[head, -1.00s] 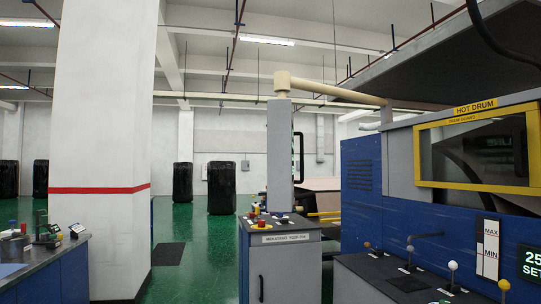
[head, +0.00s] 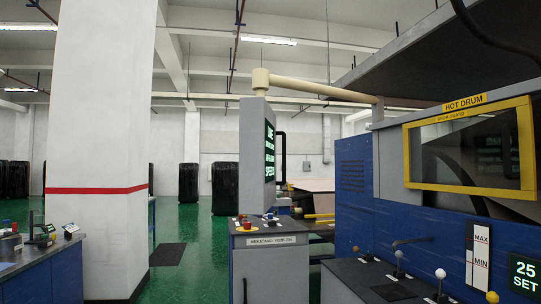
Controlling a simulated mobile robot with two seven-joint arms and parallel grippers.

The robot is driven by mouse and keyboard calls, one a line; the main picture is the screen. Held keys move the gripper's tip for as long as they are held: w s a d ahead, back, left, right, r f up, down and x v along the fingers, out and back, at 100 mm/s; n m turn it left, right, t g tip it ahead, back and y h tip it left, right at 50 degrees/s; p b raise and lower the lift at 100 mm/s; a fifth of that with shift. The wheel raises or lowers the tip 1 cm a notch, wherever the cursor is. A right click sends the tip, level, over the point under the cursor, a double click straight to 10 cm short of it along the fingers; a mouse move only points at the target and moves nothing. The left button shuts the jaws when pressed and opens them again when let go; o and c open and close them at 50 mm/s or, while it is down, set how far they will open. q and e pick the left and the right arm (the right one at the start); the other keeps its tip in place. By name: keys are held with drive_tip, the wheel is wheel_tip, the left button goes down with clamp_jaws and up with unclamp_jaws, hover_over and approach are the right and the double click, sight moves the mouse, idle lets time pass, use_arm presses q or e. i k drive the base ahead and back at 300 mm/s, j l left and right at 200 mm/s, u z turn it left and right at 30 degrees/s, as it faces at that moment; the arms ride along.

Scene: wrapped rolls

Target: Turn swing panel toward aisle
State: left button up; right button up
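The swing panel is a tall grey box (head: 252,155) hanging from a beige overhead arm (head: 325,88) in the head view. Its dark screen (head: 270,155) with green text faces right and shows at a steep slant; the text is only partly readable. A black handle (head: 281,157) stands on its right side. The panel hangs upright above a grey console (head: 268,240) with several coloured buttons. Neither of my grippers is in view.
A blue machine with a yellow-framed hot drum guard (head: 470,190) fills the right. A lever desk (head: 385,280) stands before it. A white pillar (head: 98,130) and blue bench (head: 45,270) are at left. Green floor (head: 195,250) lies open between, with black wrapped rolls (head: 225,188) behind.

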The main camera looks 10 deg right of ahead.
sight(258, 183)
drive_tip(key=l, duration=1.3)
drive_tip(key=i+j, duration=0.15)
drive_tip(key=i, duration=0.45)
drive_tip(key=i+j, duration=0.1)
drive_tip(key=i, duration=0.5)
drive_tip(key=i+j, duration=0.15)
drive_tip(key=i, duration=0.45)
